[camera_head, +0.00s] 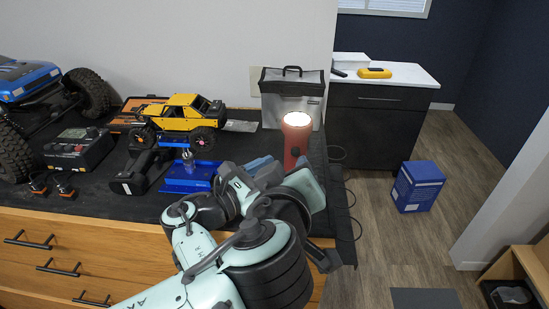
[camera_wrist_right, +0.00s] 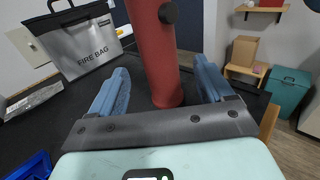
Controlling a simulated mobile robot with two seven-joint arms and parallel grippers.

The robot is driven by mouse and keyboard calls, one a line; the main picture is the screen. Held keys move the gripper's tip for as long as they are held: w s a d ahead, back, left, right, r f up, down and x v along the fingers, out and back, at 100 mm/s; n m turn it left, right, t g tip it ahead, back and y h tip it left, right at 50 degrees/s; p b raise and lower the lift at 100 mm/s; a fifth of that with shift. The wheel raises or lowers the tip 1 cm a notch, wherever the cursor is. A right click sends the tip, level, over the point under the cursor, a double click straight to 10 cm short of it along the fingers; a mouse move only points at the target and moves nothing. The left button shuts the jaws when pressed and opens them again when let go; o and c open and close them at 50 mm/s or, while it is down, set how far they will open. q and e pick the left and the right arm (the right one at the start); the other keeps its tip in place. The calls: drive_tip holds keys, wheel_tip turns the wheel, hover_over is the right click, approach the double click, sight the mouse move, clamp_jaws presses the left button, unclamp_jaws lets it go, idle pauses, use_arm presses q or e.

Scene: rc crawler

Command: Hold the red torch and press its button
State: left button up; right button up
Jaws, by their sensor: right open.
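The red torch (camera_head: 297,133) stands upright at the right end of the black-topped workbench, and its top lens glows bright. In the right wrist view the torch (camera_wrist_right: 155,55) rises between the two blue finger pads, its base on the dark surface. A dark round button (camera_wrist_right: 168,13) sticks out from its side. My right gripper (camera_head: 279,167) is open, low at the torch; it also shows in the right wrist view (camera_wrist_right: 162,80), with a gap visible beside the torch. The torch's lower part is hidden by the gripper in the head view. My left gripper is not in view.
A grey fire bag (camera_head: 292,88) stands close behind the torch. A blue vise-like tool (camera_head: 190,175), a yellow crawler (camera_head: 180,118) and a charger box (camera_head: 78,148) are to the left. The bench's right edge is close to the torch, with cables (camera_head: 350,185) hanging there.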

drive_tip(key=shift+w+d+f, duration=0.2)
drive_tip(key=shift+d+f, duration=0.05)
drive_tip(key=shift+f, duration=0.4)
drive_tip(key=shift+w+d+f, duration=0.2)
drive_tip(key=shift+f, duration=0.4)
drive_tip(key=shift+x, duration=3.2)
drive_tip(key=shift+a, duration=0.1)
drive_tip(key=c, duration=1.2)
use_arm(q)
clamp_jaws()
use_arm(e)
drive_tip(key=shift+o, duration=0.2)
